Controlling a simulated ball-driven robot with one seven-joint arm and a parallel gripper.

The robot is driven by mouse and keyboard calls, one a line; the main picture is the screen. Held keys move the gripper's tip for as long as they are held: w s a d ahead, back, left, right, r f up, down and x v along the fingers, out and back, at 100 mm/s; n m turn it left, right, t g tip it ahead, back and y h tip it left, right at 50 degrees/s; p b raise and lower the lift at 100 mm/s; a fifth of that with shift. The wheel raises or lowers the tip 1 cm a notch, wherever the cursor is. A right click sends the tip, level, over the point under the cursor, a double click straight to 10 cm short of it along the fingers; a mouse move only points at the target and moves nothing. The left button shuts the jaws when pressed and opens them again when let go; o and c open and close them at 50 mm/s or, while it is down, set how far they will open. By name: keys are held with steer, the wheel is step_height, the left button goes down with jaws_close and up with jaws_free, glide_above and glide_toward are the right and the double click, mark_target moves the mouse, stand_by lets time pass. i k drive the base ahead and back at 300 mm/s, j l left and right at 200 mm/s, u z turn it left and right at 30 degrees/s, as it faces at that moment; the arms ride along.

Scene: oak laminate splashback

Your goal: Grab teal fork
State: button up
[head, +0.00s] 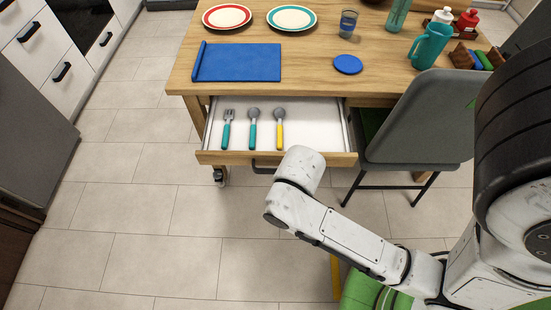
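The teal fork (226,134) lies in the open drawer (325,130) of the wooden table, at the drawer's left side. Its grey tines point away from me and its teal handle toward the drawer front. A spoon with a teal handle (252,136) lies just right of it, and a spoon with a yellow handle (280,136) lies right of that. My white arm reaches in from the right, its visible end just in front of the drawer front. My gripper's fingers do not show, and the fork lies clear of the arm.
The table (310,62) above the drawer bears two plates, a blue mat (240,62), a blue coaster (348,64), cups and bottles. A grey chair (425,115) stands close to the drawer's right side. The tiled floor left of the drawer is clear.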

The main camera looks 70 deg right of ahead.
mark_target(228, 117)
steer(key=i+j+z, duration=0.2)
steer(key=z, duration=0.15)
steer(key=i+j+z, duration=0.5)
steer(key=z, duration=0.2)
